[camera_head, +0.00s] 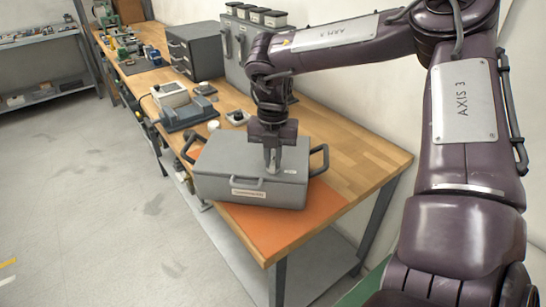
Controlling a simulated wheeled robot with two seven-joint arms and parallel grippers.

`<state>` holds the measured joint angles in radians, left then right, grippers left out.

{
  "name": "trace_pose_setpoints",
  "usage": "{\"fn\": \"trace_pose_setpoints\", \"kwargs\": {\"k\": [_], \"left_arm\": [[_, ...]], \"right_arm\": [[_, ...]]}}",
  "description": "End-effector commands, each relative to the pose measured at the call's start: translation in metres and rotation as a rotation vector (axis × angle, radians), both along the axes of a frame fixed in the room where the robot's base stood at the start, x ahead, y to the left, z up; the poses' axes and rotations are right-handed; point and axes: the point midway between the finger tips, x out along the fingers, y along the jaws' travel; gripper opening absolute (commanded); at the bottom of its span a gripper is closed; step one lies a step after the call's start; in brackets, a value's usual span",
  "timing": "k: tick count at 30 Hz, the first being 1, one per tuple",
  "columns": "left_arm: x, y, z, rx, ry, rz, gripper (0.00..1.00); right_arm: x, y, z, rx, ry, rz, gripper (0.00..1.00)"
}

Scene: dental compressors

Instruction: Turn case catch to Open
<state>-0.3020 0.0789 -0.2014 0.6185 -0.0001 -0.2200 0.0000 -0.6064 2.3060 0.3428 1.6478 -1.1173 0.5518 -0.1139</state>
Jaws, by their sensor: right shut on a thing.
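The grey case (222,160) sits on an orange mat at the near end of the wooden workbench. It has a front handle, dark side handles and a small label on its front. My right gripper (272,166) points straight down at the right part of the lid. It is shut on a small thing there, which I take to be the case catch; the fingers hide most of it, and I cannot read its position. The lid looks closed. My left gripper is not in view.
The orange mat (262,228) reaches the bench's front edge. The bare bench top (358,152) is clear to the right of the case. Behind it stand a grey device (187,115), a drawer cabinet (196,50) and several lidded containers. A wall runs along the back.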

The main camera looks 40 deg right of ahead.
Motion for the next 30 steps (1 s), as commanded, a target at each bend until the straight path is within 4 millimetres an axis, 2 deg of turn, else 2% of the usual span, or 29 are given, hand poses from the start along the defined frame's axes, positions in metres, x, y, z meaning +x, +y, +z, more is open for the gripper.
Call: {"fn": "trace_pose_setpoints", "kwargs": {"k": [11, 30], "left_arm": [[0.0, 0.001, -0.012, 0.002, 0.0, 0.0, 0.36], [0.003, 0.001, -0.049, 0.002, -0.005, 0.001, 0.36]], "right_arm": [[0.001, 0.0, -0.001, -0.002, -0.003, -0.123, 0.0], [0.001, 0.0, -0.001, 0.0, -0.003, -0.706, 0.0]]}}
